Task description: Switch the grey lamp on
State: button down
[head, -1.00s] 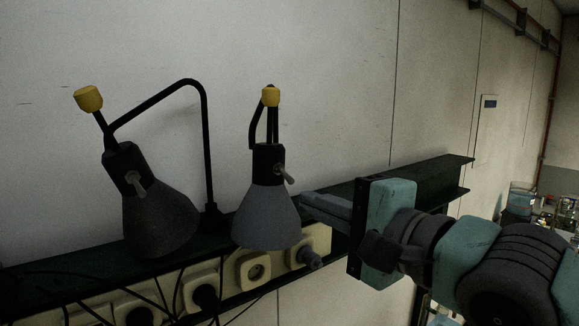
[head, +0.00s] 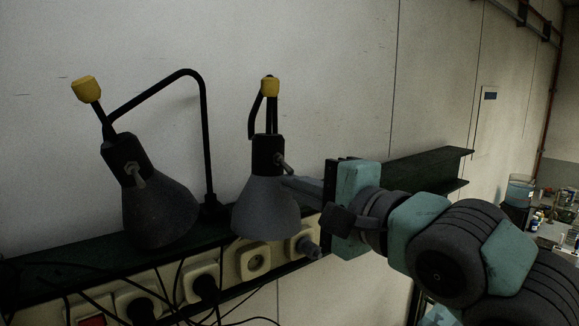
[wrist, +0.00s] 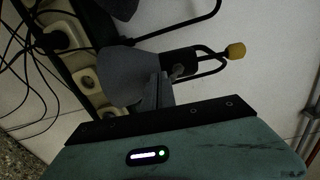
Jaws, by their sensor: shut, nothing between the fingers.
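The grey lamp (head: 265,207) has a grey cone shade, a black neck and a yellow knob on top. It hangs shade-down and shows no light. Its small grey switch lever (head: 286,164) sticks out to the right of the neck; it also shows in the wrist view (wrist: 178,69). My gripper (head: 287,181) is shut and empty. Its fingertips are at the right side of the shade, just below the lever. I cannot tell whether they touch either one. In the wrist view the gripper (wrist: 158,76) partly covers the grey shade (wrist: 130,78).
A darker lamp (head: 158,210) with its own lever hangs at the left. A dark green rail (head: 400,172) runs along the wall behind the lamps. Several sockets (head: 255,262) with plugs and black cables lie below. The wall above is clear.

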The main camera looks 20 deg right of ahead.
jog(key=shift+r, duration=0.95)
jog(key=b+v, duration=0.5)
jog(key=v, duration=0.2)
jog(key=shift+f, duration=0.35)
